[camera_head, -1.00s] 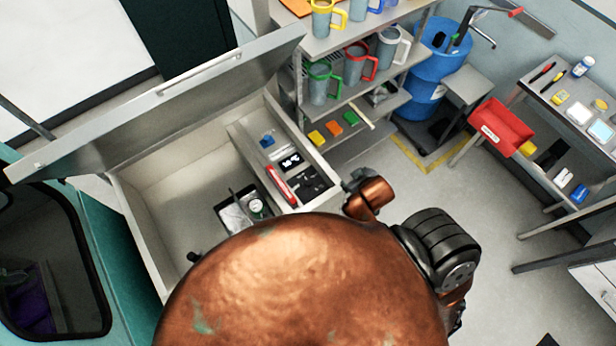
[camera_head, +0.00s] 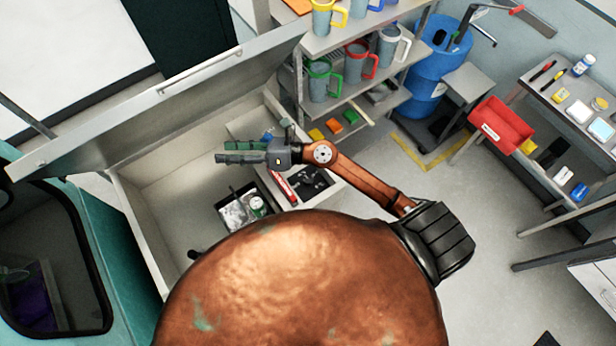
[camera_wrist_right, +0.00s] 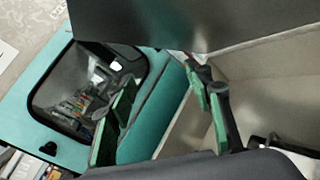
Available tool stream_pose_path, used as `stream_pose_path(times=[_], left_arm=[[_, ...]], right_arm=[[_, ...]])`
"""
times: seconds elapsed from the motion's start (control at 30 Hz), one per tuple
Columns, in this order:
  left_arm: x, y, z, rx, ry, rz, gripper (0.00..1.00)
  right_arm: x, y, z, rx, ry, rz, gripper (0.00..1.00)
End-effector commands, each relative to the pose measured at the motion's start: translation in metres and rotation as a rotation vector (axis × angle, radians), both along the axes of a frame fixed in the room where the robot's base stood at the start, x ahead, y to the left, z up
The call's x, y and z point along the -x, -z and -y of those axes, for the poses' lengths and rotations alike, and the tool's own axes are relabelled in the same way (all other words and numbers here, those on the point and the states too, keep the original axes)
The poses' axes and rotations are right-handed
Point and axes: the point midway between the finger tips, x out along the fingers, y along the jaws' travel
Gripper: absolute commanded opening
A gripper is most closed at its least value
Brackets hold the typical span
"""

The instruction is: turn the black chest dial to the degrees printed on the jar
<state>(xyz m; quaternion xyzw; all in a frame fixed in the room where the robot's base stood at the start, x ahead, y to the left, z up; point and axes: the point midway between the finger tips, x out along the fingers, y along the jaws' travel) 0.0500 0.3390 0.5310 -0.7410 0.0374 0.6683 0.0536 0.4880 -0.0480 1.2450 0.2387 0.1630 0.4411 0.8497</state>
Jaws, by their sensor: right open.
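The open grey chest (camera_head: 146,222) stands at the left of the head view, its lid raised. A small jar (camera_head: 258,206) with a pale top and some green stands in a dark tray inside it; its print is too small to read. A small black knob-like piece (camera_head: 194,254) shows at the chest's near side; I cannot tell whether it is the dial. My right gripper (camera_head: 222,152) is open and empty over the chest, fingers pointing left. Its green-padded fingers (camera_wrist_right: 160,80) stand apart in the right wrist view. My left gripper is not in view.
A red tool (camera_head: 284,187) lies in the chest's side compartment. The raised lid (camera_head: 170,100) stands behind my right gripper. A shelf with mugs (camera_head: 318,82), a blue barrel (camera_head: 440,62) and a red bin (camera_head: 499,127) stand to the right. A teal cabinet (camera_head: 105,215) is at left.

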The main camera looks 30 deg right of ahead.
Motion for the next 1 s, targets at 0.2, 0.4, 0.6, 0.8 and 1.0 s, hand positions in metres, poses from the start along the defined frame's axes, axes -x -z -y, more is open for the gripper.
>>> stream_pose_path(times=[0.2,0.4,0.6,0.8,1.0], left_arm=[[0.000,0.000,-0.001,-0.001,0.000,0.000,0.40],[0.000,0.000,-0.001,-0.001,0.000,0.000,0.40],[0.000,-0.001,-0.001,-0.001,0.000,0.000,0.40],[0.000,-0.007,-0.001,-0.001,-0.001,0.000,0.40],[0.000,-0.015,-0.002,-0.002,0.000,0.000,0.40]], right_arm=[[0.028,0.168,0.035,0.779,-0.381,0.005,0.47],[0.036,0.244,0.155,1.291,-0.581,-0.151,0.47],[0.040,0.256,0.220,1.497,-0.648,-0.267,0.47],[0.043,0.275,0.226,1.515,-0.657,-0.289,0.47],[0.043,0.307,0.225,1.513,-0.658,-0.287,0.47]])
